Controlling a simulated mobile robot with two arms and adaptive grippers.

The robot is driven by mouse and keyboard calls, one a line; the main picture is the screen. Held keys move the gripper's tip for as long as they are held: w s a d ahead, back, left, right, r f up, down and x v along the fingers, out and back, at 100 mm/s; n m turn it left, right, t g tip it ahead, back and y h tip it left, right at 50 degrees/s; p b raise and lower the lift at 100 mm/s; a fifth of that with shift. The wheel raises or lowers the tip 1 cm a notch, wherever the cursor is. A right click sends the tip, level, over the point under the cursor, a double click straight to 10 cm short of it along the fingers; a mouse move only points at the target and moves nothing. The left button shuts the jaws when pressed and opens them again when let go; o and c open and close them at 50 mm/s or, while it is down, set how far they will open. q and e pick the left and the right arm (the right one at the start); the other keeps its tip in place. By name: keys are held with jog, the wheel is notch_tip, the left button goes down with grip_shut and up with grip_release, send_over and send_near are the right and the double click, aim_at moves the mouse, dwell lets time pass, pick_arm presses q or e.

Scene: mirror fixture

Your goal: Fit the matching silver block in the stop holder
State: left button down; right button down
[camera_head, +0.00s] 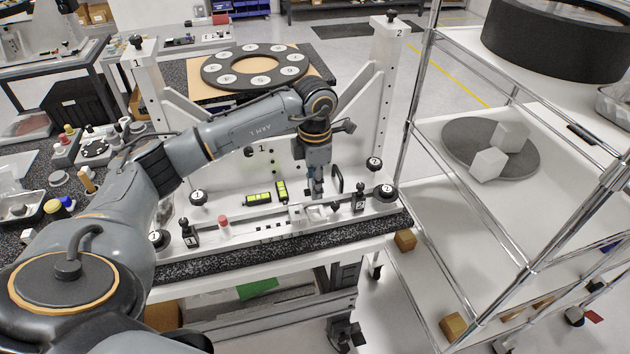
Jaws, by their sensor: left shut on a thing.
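My left gripper (317,188) points down over the right part of the white fixture (250,228). It is shut on a small grey block that is mostly hidden by the fingers; I cannot tell whether the block touches the fixture. A light silver holder or block (296,213) sits on the fixture just left of the fingertips. Black stop pieces marked with numbers stand at the fixture's left (190,234) and right (360,200). Which part is the stop holder is too small to tell. My right gripper is not in view.
Yellow-green spirit levels (258,198) and a red knob (223,222) lie on the fixture left of the gripper. White uprights flank it. A black ring (255,68) stands behind. A chrome-framed shelf (470,120) with pale blocks on a grey disc (455,140) is at the right.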

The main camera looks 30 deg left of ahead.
pick_arm(q)
jog(key=shift+f+b, duration=1.15)
jog(key=shift+f, duration=0.95)
jog(key=shift+f+b, duration=0.65)
jog(key=shift+b, duration=0.05)
jog(key=shift+f+b, duration=0.85)
jog(key=shift+f, duration=0.15)
jog(key=c, duration=1.1)
grip_release()
jog(key=shift+o, duration=0.4)
jog(key=shift+r, duration=0.1)
notch_tip(320, 180, up, 12)
